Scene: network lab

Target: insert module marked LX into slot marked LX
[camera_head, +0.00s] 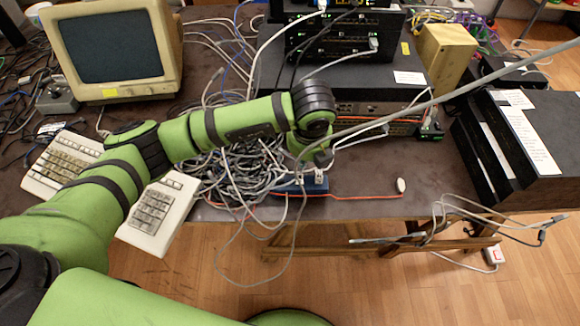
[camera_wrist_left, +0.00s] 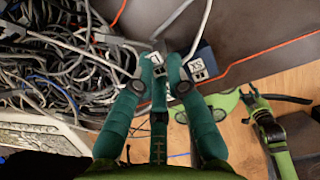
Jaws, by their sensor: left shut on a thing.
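My left gripper (camera_wrist_left: 157,76) points down over the table's front edge, its fingers shut on a small module (camera_wrist_left: 157,59) with a pale label face. I cannot read its mark. A dark blue box (camera_wrist_left: 200,62) beside the fingertips carries a white label that reads like SX or XS. The box also shows in the head view (camera_head: 314,187), just below my left gripper (camera_head: 310,158), whose fingers are mostly hidden by the arm there. I cannot make out a slot marked LX; the fingers cover part of the box.
A tangle of grey cables (camera_head: 228,170) lies left of the box, and an orange cable (camera_head: 360,197) runs right. Stacked network devices (camera_head: 340,42) stand behind. Bare table lies to the right, near a white oval thing (camera_head: 400,185). A keyboard (camera_head: 152,212) is at left.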

